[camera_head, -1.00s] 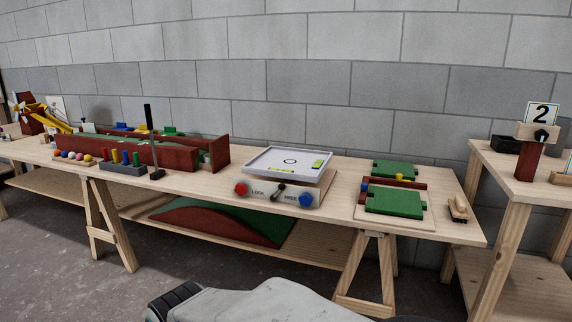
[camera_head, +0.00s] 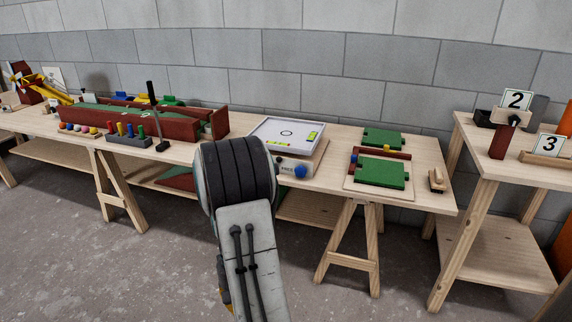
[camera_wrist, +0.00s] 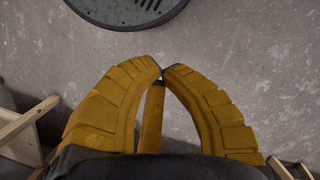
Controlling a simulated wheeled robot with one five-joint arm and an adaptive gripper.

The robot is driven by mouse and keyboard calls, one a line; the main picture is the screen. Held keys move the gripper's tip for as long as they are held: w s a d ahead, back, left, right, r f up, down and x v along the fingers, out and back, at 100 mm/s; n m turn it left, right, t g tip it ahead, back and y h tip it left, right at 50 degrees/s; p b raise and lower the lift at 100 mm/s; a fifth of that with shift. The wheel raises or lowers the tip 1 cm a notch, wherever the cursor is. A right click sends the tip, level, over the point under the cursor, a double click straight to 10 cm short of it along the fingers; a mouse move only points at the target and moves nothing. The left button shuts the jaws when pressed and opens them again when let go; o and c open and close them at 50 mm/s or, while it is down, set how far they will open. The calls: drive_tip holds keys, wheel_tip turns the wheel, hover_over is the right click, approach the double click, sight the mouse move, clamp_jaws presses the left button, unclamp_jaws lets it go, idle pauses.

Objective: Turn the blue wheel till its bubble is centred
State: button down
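The blue wheel (camera_head: 300,171) is at the right end of a panel on the front of a white tilting tray (camera_head: 262,131), on the long bench. Two yellow-green vials are on the tray, one on the right (camera_head: 313,137) and one along the front (camera_head: 278,143). The bubbles are too small to place. My arm hides the panel's left part; the red wheel is not seen now. My gripper (camera_wrist: 162,74) shows in the wrist view, yellow fingers closed with tips together and nothing between them. It points at the floor, away from the blue wheel.
A green-and-red board (camera_head: 379,173) lies right of the tray, and a small wooden block (camera_head: 437,181) sits near the bench's right end. A dark red trough (camera_head: 180,132) and coloured pegs are left. A second table (camera_head: 484,165) stands at right. Grey floor is open in front.

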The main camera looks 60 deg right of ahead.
drive_tip(key=w+d+f+m+t+h+p, duration=0.25)
drive_tip(key=d+f+m, duration=0.25)
drive_tip(key=d, duration=0.6)
drive_tip(key=w+d+f+m+t+h+p, duration=0.1)
drive_tip(key=d+f+m+h+p, duration=0.25)
drive_tip(key=d, duration=0.65)
drive_tip(key=w+d+f+m+t+p, duration=0.1)
drive_tip(key=w+d+f+m+p, duration=0.15)
drive_tip(key=d+f+m, duration=0.6)
drive_tip(key=shift+w+d+r+m+t+h+p, duration=0.2)
drive_tip(key=shift+w+d+r+m+t+h, duration=1.15)
drive_tip(key=shift+d+r+m, duration=1.7)
drive_tip(key=shift+w+d+r+m+t+h+p, duration=0.15)
drive_tip(key=shift+w+d+r+m+t+h, duration=0.35)
drive_tip(key=shift+d+r+m+h, duration=2.4)
drive_tip(key=shift+w+d+r+m+t+h+p, duration=0.2)
drive_tip(key=shift+w+d+r+m+t+h, duration=0.8)
drive_tip(key=shift+d+r+m, duration=2.15)
drive_tip(key=shift+w+d+r+n, duration=0.1)
drive_tip(key=shift+d+r+n, duration=0.2)
drive_tip(key=shift+r, duration=0.2)
drive_tip(key=shift+d+r+n, duration=0.2)
drive_tip(key=shift+r+n, duration=0.2)
drive_tip(key=shift+r, duration=0.1)
